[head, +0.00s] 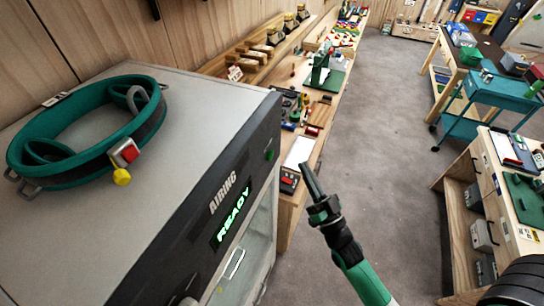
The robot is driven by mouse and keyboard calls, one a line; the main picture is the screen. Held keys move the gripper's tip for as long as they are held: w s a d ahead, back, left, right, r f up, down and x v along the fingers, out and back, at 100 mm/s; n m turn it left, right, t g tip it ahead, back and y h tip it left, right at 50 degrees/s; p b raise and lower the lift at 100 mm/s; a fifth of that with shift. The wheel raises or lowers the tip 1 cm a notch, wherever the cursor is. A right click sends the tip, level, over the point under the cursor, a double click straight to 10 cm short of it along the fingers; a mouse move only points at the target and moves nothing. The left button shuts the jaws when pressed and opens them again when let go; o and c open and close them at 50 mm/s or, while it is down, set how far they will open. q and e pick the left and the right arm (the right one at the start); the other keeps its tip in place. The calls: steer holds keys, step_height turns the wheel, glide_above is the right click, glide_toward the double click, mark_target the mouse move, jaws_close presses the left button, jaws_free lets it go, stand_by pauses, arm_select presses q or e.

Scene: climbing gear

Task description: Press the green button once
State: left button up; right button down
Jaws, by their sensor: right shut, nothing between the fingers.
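The green button (269,155) is a small round button on the dark front panel of a grey cabinet (215,90), near the panel's upper right end. The panel (200,245) carries the word AIRING and a lit green READY display (233,217). My right gripper (306,168) is shut and empty. Its narrow dark fingertips are just right of the button in the picture, with a visible gap between them. I cannot tell the exact depth of that gap. My left gripper is out of view.
A wooden bench (290,205) with tools and small parts runs behind the cabinet. A teal cart (500,92) and another bench (465,165) stand right. Grey floor (385,130) between is clear.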

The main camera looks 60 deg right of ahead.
mark_target(270, 155)
steer(key=shift+w+a+p, duration=0.15)
steer(key=shift+w, duration=1.35)
steer(key=shift+w+a+p, duration=0.15)
steer(key=shift+w, duration=1.3)
steer(key=shift+w, duration=0.1)
steer(key=shift+w+a, duration=0.1)
steer(key=shift+w, duration=0.2)
steer(key=shift+w, duration=0.4)
steer(key=shift+s, duration=0.85)
